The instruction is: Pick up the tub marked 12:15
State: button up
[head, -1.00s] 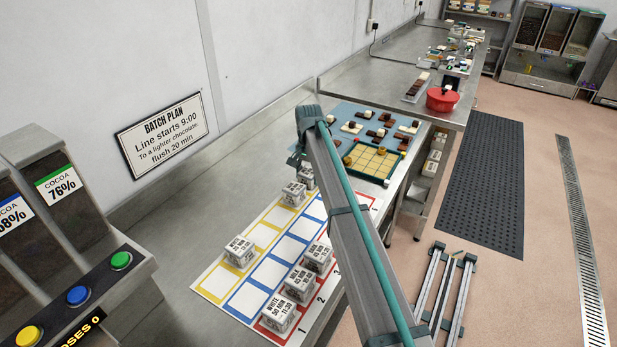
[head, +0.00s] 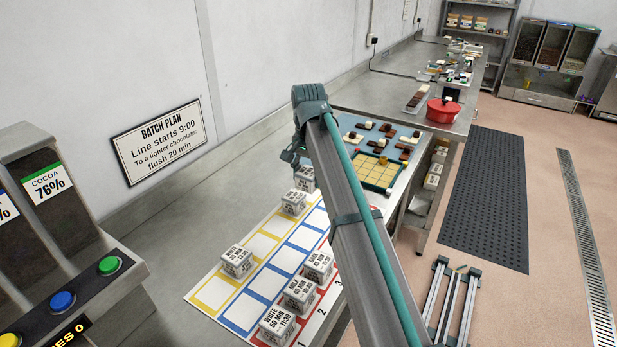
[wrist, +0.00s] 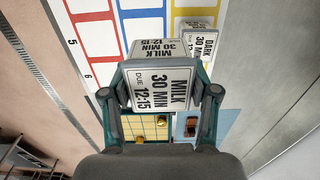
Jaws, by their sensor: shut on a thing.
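My gripper (wrist: 160,98) is shut on a white tub (wrist: 158,82) in the wrist view, with a finger on each side. The tub's label reads MILK, 30 MIN, DUE 12:15. In the head view, this tub (head: 305,179) shows below my gripper (head: 294,157), partly behind my arm, and looks raised above the mat. Another white tub (wrist: 200,46), marked DARK 30 MIN and seemingly 12:15, stands close beside it in the wrist view. That neighbour also shows in the head view (head: 293,203), on the yellow row.
The mat (head: 225,311) has yellow, blue and red cells. One tub (head: 237,261) stands on yellow; three more (head: 298,293) line the red row. Many blue cells are bare. Beyond lie a yellow grid tray (head: 377,171) and chocolate pieces. A wall (head: 250,90) runs along the left.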

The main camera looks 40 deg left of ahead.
aim_at(308, 175)
jog(key=shift+s+d+r, duration=0.45)
jog(key=shift+s+r, duration=0.05)
jog(key=shift+s, duration=0.05)
notch_tip(308, 175, up, 7)
jog(key=p, duration=0.4)
jog(key=shift+s+f+p, duration=0.1)
jog(key=shift+p, duration=0.3)
